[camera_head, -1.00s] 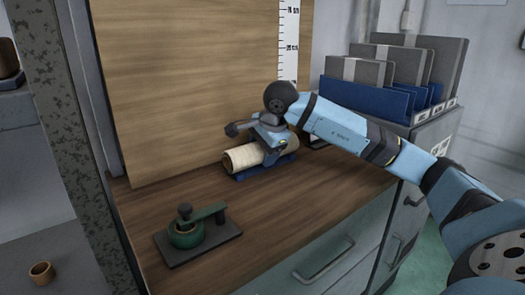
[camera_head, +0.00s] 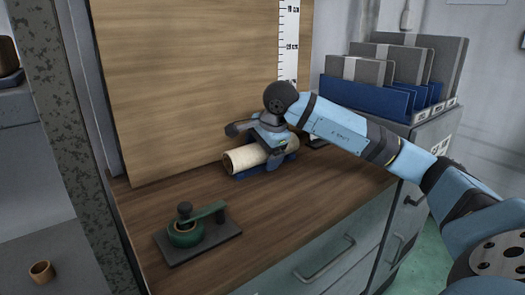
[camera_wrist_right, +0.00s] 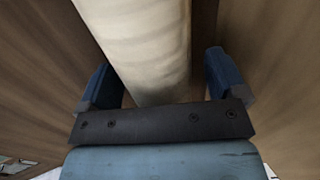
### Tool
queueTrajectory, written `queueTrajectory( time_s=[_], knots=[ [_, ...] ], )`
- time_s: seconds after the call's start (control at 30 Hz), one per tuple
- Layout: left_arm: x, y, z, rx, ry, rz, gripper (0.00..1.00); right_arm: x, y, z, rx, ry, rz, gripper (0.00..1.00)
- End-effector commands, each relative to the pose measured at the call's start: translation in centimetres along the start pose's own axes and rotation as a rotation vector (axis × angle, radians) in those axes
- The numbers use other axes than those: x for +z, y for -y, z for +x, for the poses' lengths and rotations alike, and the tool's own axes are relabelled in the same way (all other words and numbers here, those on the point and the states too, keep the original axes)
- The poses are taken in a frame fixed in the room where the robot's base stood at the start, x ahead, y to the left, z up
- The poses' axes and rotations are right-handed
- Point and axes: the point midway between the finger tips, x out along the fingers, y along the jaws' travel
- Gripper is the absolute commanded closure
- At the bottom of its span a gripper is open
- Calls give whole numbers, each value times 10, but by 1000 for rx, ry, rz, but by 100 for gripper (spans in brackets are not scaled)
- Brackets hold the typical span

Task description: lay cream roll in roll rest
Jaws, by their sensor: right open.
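The cream roll (camera_head: 243,158) lies on its side on the counter, in the low blue roll rest (camera_head: 243,175), near the backboard. My right gripper (camera_head: 272,152) is over the roll's right part and hides some of the roll and the rest. In the right wrist view the cream roll (camera_wrist_right: 140,45) runs between the two spread blue fingers of my right gripper (camera_wrist_right: 163,85), with gaps at both sides. The gripper is open. How the roll's far right end sits is hidden. My left gripper is out of view.
A green tool on a dark plate (camera_head: 198,240) stands at the front left of the wooden counter (camera_head: 290,215). Upright grey panels in a blue rack (camera_head: 370,98) stand at the right. The wooden backboard (camera_head: 190,80) is close behind. The counter's front middle is clear.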

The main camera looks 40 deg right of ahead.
Motion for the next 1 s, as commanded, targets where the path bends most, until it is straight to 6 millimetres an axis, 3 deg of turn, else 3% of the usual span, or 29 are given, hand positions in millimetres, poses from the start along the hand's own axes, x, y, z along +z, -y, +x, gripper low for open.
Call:
queueTrajectory(
  time_s=[0.17, 0.3, 0.4, 0.7, 1.0],
  knots=[
    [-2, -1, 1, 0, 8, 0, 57, 0, 1, -10, -2, 0, 0, 10],
    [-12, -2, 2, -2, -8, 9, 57, 0, 2, -36, -3, -1, 0, 10],
    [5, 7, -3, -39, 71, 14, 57, 0, 2, -61, -5, -1, -1, 10],
    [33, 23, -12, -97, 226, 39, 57, 0, 2, -121, -3, 0, 0, 10],
    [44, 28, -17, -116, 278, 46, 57, 0, 0, -139, -1, 0, 0, 10]
  ],
)
